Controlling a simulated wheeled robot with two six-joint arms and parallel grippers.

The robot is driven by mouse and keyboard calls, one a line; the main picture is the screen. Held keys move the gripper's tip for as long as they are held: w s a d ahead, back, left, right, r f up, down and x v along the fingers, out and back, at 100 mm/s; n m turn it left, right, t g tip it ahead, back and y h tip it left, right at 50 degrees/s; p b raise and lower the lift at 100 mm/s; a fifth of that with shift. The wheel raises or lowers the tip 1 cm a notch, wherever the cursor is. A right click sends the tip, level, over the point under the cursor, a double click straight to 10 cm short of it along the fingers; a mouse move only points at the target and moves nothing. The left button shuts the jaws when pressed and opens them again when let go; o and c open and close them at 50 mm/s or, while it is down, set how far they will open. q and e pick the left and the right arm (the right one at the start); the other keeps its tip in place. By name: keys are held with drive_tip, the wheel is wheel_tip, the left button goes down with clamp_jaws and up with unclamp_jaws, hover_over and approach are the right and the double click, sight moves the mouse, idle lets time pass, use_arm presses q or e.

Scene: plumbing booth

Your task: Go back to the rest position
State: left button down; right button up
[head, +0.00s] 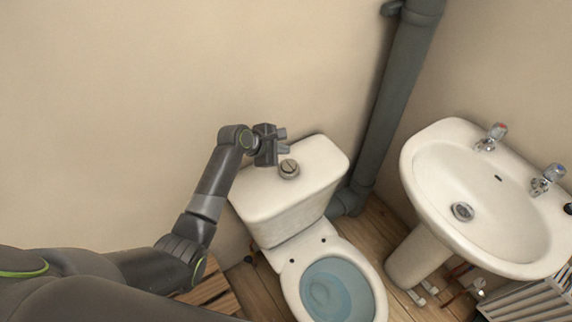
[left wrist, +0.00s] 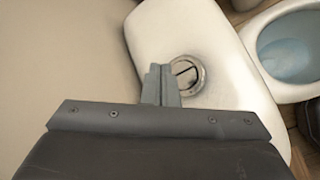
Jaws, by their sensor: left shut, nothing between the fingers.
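My left gripper (head: 283,142) is above the toilet's cistern lid, just behind and to the left of the round flush button (head: 289,168). In the left wrist view its two fingers (left wrist: 160,80) are together with nothing between them. The flush button (left wrist: 187,74) shows right beside the fingertips there; I cannot tell whether they touch it. The white cistern (head: 318,160) stands against the wall, and its lid also shows in the left wrist view (left wrist: 230,100). My right gripper is not in view.
The toilet bowl (head: 372,276) is open with bluish water in it. A thick grey pipe (head: 392,105) runs down the corner. A white sink (head: 420,165) with two taps stands at the right. The wall at left is bare.

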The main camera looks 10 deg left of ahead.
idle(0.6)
